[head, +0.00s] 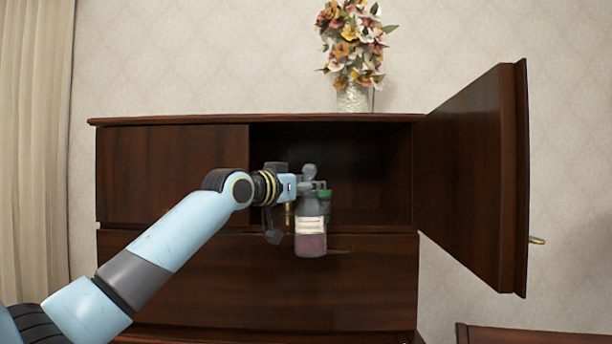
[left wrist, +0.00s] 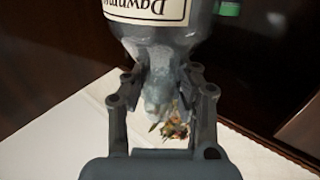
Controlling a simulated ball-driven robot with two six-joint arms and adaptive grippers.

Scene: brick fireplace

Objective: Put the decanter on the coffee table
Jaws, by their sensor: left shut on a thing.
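The decanter (head: 311,226) is a glass bottle with a pale label and reddish contents low down. It is upright in front of the open cabinet compartment. My left gripper (head: 308,187) is shut on its neck, just below the rounded stopper. In the left wrist view the decanter (left wrist: 165,40) appears upside down, with its neck between the two fingers of the gripper (left wrist: 162,95). The coffee table is not clearly identifiable in these frames. My right gripper is not in view.
The dark wooden cabinet (head: 170,180) has its right door (head: 475,175) swung wide open. A green thing (head: 326,205) shows behind the decanter. A flower vase (head: 352,98) stands on top. A dark wooden edge (head: 530,336) shows at the lower right.

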